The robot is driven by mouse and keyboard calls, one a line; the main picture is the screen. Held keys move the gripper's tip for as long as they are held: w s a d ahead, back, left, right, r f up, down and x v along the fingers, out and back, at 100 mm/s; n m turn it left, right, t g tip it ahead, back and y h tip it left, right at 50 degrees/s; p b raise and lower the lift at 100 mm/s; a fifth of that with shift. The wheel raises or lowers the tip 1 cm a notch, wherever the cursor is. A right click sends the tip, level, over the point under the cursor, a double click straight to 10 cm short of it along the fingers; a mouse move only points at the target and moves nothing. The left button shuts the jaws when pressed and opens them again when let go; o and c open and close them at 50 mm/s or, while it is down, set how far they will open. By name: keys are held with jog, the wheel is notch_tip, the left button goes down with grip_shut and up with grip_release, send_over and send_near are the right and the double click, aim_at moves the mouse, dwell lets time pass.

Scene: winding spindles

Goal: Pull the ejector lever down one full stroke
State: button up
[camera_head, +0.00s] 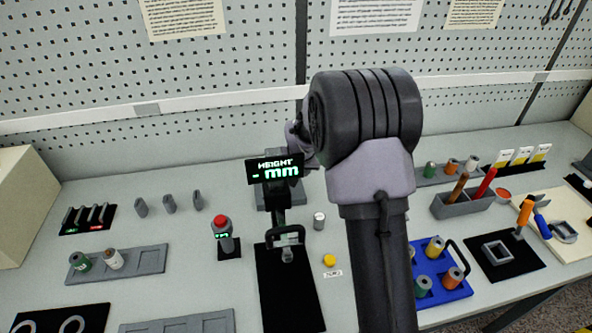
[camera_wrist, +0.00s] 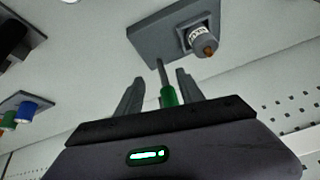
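In the wrist view, the ejector lever is a thin grey rod with a green grip (camera_wrist: 168,97), running to a grey plate (camera_wrist: 150,45). On the plate a square holder carries a pale, labelled spindle with an orange-brown tip (camera_wrist: 203,40). My gripper (camera_wrist: 158,92) has its two dark fingers apart, one on each side of the green grip. The grip appears closer to the right finger, with a gap on the left; contact cannot be told. In the head view my arm covers the middle of the bench, and I cannot make out the lever there.
A height display (camera_head: 275,170) stands by a black mat (camera_head: 290,300). A red-topped device (camera_head: 222,235) stands left of it. A blue tray (camera_head: 455,290) of spindles and a grey tool holder (camera_head: 470,203) lie right of my arm. A pegboard wall (camera_head: 230,75) closes the back.

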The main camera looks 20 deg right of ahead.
jog(key=d+p+v, duration=0.1)
jog(key=v, duration=0.6)
jog(key=shift+a+r+p, duration=0.25)
jog(key=shift+a+p, duration=0.1)
jog(key=shift+a, duration=0.2)
jog(key=shift+s, duration=0.1)
